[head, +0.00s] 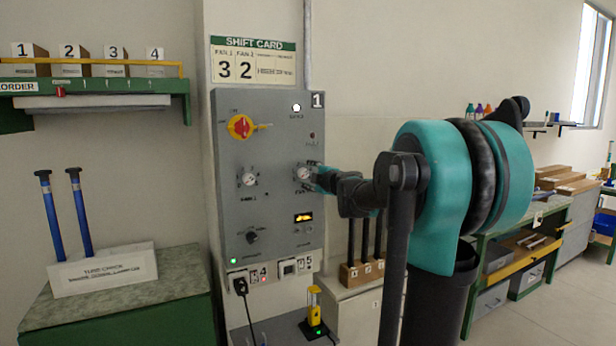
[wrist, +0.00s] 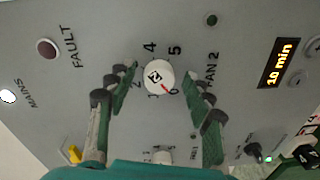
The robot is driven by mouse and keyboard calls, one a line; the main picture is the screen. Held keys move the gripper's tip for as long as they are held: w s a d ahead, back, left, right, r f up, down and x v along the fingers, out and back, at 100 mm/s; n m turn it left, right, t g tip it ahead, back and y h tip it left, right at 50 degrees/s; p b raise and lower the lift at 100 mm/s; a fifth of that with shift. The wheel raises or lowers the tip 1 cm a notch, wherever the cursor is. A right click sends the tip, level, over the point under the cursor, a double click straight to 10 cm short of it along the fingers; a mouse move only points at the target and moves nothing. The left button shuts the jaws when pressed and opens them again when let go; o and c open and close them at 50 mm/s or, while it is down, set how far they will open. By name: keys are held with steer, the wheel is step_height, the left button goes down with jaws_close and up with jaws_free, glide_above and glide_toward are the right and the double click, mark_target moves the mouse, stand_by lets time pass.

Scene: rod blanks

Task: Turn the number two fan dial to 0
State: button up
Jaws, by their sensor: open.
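The number two fan dial (wrist: 158,76) is a round white knob on the grey control panel (head: 230,140), labelled FAN 2 in the wrist view. Its red mark points down and right, at the 0 or very close to it. My gripper (wrist: 159,78) is open, with one finger on each side of the dial. Gaps show between the fingers and the knob. In the head view my gripper (head: 318,177) is at the dial (head: 303,174) and partly covers it.
The other fan dial (head: 248,179) is left of it on the panel. A red and yellow switch (head: 240,127) is above, and a lit display (head: 303,217) and black knob (head: 252,237) are below. A shift card (head: 253,62) showing 3 and 2 hangs above the panel.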

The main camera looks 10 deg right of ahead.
steer(key=shift+s, duration=0.1)
steer(key=v, duration=1.1)
steer(key=shift+s+d, duration=0.2)
steer(key=shift+s, duration=0.15)
steer(key=s+a+f+m+g, duration=0.4)
steer(key=s+f, duration=0.3)
steer(key=f, duration=0.5)
steer(key=s+a+f+m+g, duration=0.4)
steer(key=s+f, duration=0.3)
steer(key=f, duration=0.6)
steer(key=s+d+f+m+g+h, duration=0.2)
steer(key=s+f+m, duration=0.3)
steer(key=s+f, duration=0.3)
steer(key=s+d+f+m+g+h, duration=0.2)
steer(key=s+d+f+m, duration=0.3)
steer(key=s+f, duration=0.3)
steer(key=shift+s+d+m+h, duration=0.3)
steer(key=shift+m+h, duration=0.2)
steer(key=shift+h, duration=0.3)
steer(key=shift+w, duration=0.1)
